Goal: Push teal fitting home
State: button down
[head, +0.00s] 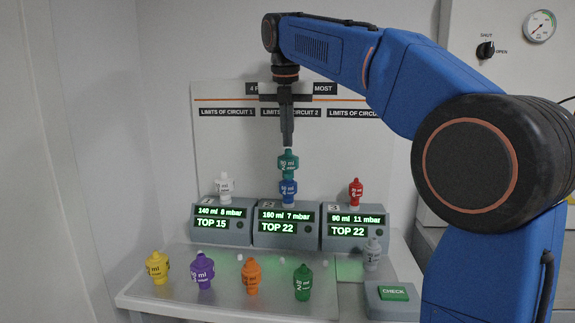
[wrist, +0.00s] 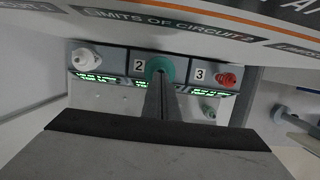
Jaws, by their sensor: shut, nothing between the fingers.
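The teal fitting (head: 288,162) stands upright on top of the blue fitting (head: 288,190), which stands on the middle box (head: 285,238), number 2. My gripper (head: 287,143) points straight down above the teal fitting, its fingers shut and empty. The fingertips are at or just above the fitting's top; I cannot tell whether they touch. In the wrist view the teal fitting (wrist: 160,66) shows as a ring behind my shut fingers (wrist: 160,85). The middle box's display reads 180 ml 7 mbar, TOP 22. The blue fitting is hidden in the wrist view.
A white fitting (head: 223,184) stands on box 1 and a red one (head: 355,190) on box 3. Yellow (head: 157,268), purple (head: 202,270), orange (head: 252,277), green (head: 302,283) and grey (head: 373,254) fittings stand in front. A green CHECK button (head: 394,292) is at front right. A panel stands behind.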

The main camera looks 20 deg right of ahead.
aim_at(288, 157)
jog(key=shift+x, duration=0.85)
dwell(0.3)
jog(key=shift+s, duration=0.2)
jog(key=w+v, duration=0.1)
jog(key=v, duration=0.5)
jog(key=shift+w+d+r, duration=0.2)
jog(key=shift+r, duration=0.3)
jog(key=shift+s, duration=0.1)
